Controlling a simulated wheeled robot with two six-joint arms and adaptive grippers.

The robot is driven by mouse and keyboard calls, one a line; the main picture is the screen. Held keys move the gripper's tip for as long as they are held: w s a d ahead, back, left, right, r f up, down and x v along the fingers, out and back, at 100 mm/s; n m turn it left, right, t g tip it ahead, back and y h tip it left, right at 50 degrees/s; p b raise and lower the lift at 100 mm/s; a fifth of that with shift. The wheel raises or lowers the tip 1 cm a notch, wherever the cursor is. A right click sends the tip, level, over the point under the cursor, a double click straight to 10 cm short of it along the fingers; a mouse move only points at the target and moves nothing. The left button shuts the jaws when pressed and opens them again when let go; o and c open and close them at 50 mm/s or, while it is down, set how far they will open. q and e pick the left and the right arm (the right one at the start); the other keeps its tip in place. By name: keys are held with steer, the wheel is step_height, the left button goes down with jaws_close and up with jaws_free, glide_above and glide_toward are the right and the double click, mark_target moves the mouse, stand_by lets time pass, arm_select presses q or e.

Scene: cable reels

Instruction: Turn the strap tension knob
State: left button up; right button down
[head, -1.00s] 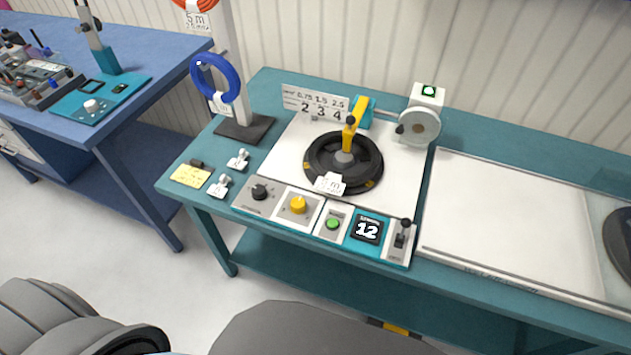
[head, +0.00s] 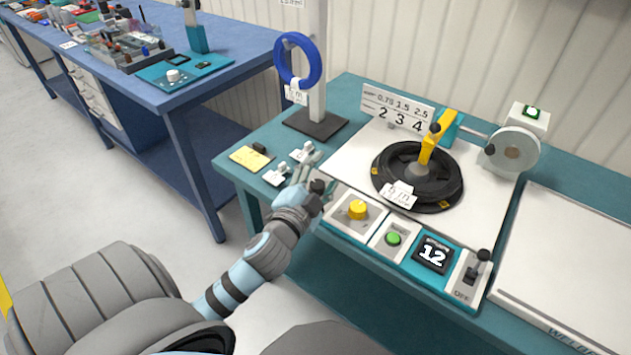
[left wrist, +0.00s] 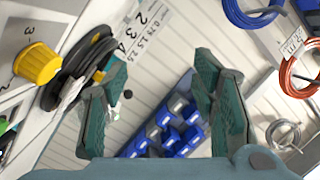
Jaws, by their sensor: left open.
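I cannot read which label names strap tension. The yellow knob (left wrist: 37,64) shows there left of the fingers, near a printed 3. My right gripper is not in view.
A black reel (head: 418,177) with a yellow arm sits behind the panel. A blue cable ring (head: 298,60) hangs on a stand at the back left.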

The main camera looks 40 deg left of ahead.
arm_select(q)
steer(key=w+d+r+m+t+h, duration=0.2)
steer(key=d+r+m+t+h, duration=0.15)
steer(key=r+m, duration=0.25)
steer(key=w+d+r+m+t+h, duration=0.2)
steer(key=r+m+h, duration=0.25)
steer(key=r, duration=0.25)
steer(key=d+r+m+g+h, duration=0.3)
steer(key=d+m+h, duration=0.2)
steer(key=m+h, duration=0.45)
steer(key=m+g+y, duration=1.1)
steer(key=m+g, duration=0.4)
glide_toward(317, 184)
steer(key=b+x, duration=0.2)
steer(key=x, duration=0.6)
steer(key=shift+w+f, duration=0.2)
steer(key=shift+f, duration=0.15)
